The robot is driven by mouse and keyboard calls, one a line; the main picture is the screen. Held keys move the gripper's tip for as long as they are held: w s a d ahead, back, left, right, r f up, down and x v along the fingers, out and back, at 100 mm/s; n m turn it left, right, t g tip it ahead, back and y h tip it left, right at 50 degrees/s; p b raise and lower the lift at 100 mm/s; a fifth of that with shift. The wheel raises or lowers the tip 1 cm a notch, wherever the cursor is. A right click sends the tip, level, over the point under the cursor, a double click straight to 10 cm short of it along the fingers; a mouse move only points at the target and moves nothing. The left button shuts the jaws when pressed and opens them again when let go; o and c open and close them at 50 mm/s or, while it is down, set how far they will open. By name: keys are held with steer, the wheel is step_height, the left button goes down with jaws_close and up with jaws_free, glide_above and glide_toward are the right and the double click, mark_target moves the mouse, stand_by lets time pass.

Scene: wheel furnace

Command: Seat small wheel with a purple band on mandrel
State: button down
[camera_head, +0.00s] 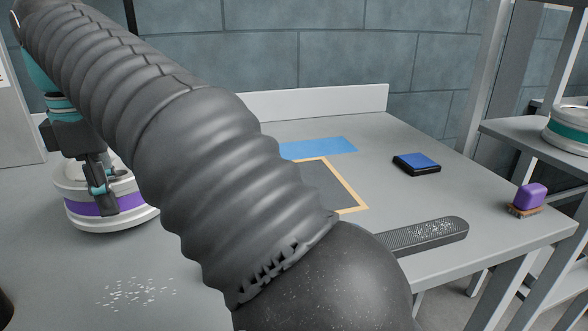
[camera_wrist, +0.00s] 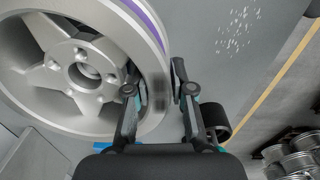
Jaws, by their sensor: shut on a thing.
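The small wheel with a purple band (camera_head: 88,208) is at the left of the worktable in the head view, lying flat with its band around the side. My gripper (camera_head: 104,205) comes down over its near right edge. In the wrist view the silver spoked face of the wheel (camera_wrist: 40,60) fills the upper left, with the purple band on its outer edge. My gripper (camera_wrist: 156,88) has one finger on the inner side of the rim and one outside, shut on the rim. I cannot tell whether the wheel touches the table. I cannot identify the mandrel in either view.
The grey worktable (camera_head: 420,140) holds a dark tan-edged mat (camera_head: 348,196), blue sheet (camera_head: 325,148), blue pad (camera_head: 417,162), purple-handled brush (camera_head: 528,198) and dark rasp (camera_head: 430,236). A teal-banded wheel (camera_head: 568,128) sits on the right shelf. My arm hides the table's middle.

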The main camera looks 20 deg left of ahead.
steer(key=shift+f+b, duration=0.35)
steer(key=shift+f, duration=0.25)
stand_by(0.3)
steer(key=c, duration=0.9)
jaws_free()
steer(key=shift+f, duration=0.1)
